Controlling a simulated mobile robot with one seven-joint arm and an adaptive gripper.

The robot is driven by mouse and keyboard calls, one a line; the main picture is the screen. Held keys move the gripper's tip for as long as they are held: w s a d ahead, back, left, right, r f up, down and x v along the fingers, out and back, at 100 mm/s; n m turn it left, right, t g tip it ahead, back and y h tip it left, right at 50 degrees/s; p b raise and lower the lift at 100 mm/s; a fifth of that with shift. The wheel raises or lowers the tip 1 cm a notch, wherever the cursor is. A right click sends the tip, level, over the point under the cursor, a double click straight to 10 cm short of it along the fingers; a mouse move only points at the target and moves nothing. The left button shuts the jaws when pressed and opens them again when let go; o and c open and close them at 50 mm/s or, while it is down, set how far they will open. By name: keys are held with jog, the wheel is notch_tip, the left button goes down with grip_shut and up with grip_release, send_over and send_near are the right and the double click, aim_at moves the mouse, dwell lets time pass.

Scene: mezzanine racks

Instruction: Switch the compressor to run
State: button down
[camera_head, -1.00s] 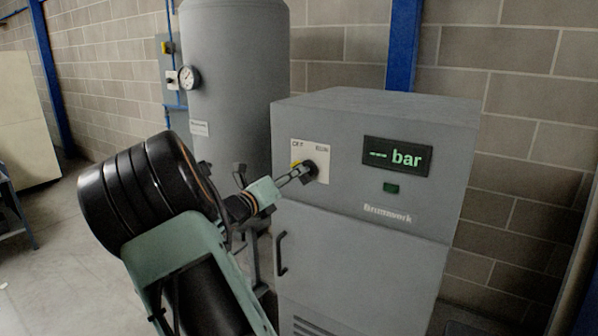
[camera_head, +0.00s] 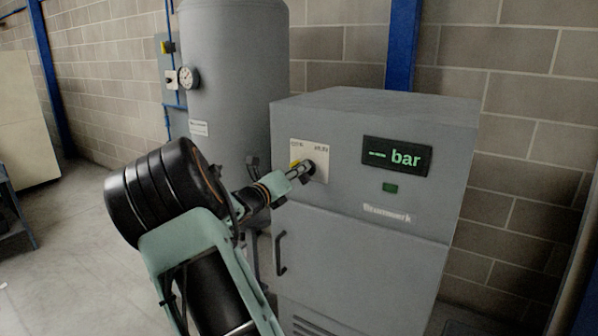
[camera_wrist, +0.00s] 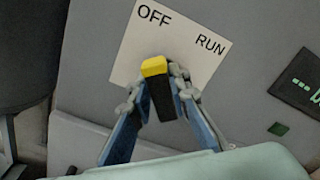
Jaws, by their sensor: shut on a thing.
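The compressor (camera_head: 360,190) is a grey cabinet with a rotary switch (camera_head: 294,163) on a pale plate (camera_head: 316,150) at its upper left. In the wrist view the switch (camera_wrist: 154,67) is a dark knob with a yellow end, on the plate (camera_wrist: 190,40) marked OFF and RUN. The yellow end points up toward OFF. My gripper (camera_head: 304,172) is at the switch; in the wrist view its fingers (camera_wrist: 161,88) are closed on the knob from both sides. The fingers hide part of the knob in the head view.
A display (camera_head: 397,155) shows dashes and "bar", with a small green button or lamp (camera_head: 390,187) below. A door handle (camera_head: 281,253) sticks out under the switch. A grey tank (camera_head: 235,80) with a gauge (camera_head: 188,78) stands behind at left.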

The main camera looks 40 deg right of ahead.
jog(key=shift+f+m+b, duration=0.1)
jog(key=shift+m+b, duration=0.2)
jog(key=shift+b, duration=0.15)
jog(key=m+b, duration=0.3)
jog(key=shift+s+f, duration=0.1)
jog(key=m+b, duration=0.4)
jog(key=b, duration=0.1)
jog(key=shift+s+d, duration=0.1)
jog(key=shift+s, duration=0.05)
jog(key=m+b, duration=0.5)
jog(key=b, duration=0.2)
jog(key=shift+s+m, duration=0.15)
jog(key=shift+m, duration=0.15)
jog(key=m+b, duration=0.2)
jog(key=b, duration=0.1)
jog(key=shift+d+m, duration=0.1)
jog(key=shift+m, duration=0.2)
jog(key=c, duration=1.8)
grip_release()
jog(key=shift+r, duration=0.2)
